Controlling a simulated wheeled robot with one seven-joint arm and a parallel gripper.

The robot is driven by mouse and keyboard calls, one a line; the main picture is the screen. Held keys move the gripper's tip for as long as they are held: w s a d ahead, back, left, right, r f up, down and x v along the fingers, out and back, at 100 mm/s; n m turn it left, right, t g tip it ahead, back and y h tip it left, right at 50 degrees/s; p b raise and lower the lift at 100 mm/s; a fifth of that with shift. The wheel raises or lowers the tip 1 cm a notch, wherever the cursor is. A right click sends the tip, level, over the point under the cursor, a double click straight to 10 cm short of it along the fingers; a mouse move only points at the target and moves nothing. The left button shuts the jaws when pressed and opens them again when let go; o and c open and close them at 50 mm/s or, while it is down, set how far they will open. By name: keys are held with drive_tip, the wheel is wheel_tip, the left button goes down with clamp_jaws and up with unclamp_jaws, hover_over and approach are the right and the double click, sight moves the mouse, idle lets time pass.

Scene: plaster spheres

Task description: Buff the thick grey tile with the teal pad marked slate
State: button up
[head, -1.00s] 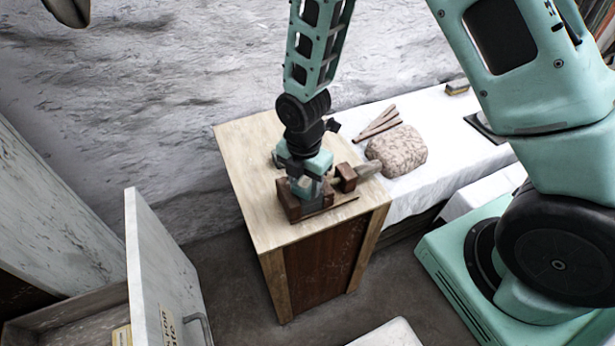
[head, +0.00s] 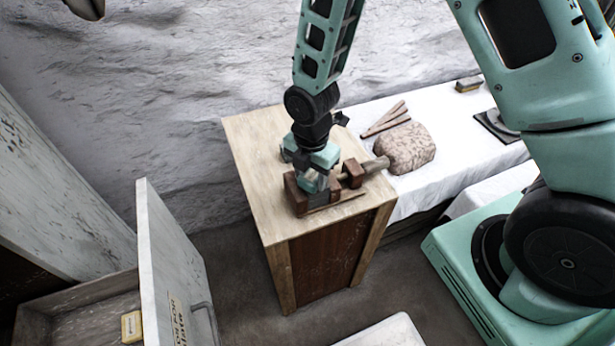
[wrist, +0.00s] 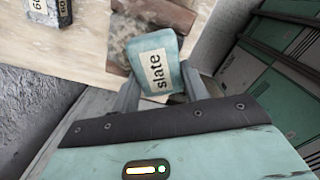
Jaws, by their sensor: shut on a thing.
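The teal pad marked slate (wrist: 155,62) is between the fingers of my gripper (wrist: 157,92), its label facing the wrist camera. In the head view my gripper (head: 314,183) is shut on it, low over a clamp (head: 298,198) with reddish-brown jaws on a wooden cabinet top. A grey piece, seemingly the thick grey tile (head: 331,196), sits in the clamp beside the pad. The pad and gripper hide part of it, and I cannot tell whether pad and tile touch. In the wrist view, a brown, worn surface (wrist: 165,18) lies beyond the pad.
Another labelled block (wrist: 48,10) lies on the cabinet top (head: 255,135). A pinkish stone (head: 405,150) and wooden sticks (head: 386,118) lie on the white-covered bench to the right. A grey door-like panel (head: 170,265) and an open drawer with a yellow block (head: 131,327) stand lower left.

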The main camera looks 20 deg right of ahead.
drive_tip(key=shift+w+d+r, duration=0.1)
drive_tip(key=shift+d+r, duration=0.1)
drive_tip(key=shift+r, duration=0.05)
drive_tip(key=shift+f, duration=0.1)
drive_tip(key=shift+w+f+p, duration=0.1)
drive_tip(key=shift+w+p, duration=0.3)
drive_tip(key=shift+w, duration=1.4)
drive_tip(key=shift+f+b, duration=0.4)
drive_tip(key=shift+f, duration=0.2)
drive_tip(key=shift+d, duration=0.1)
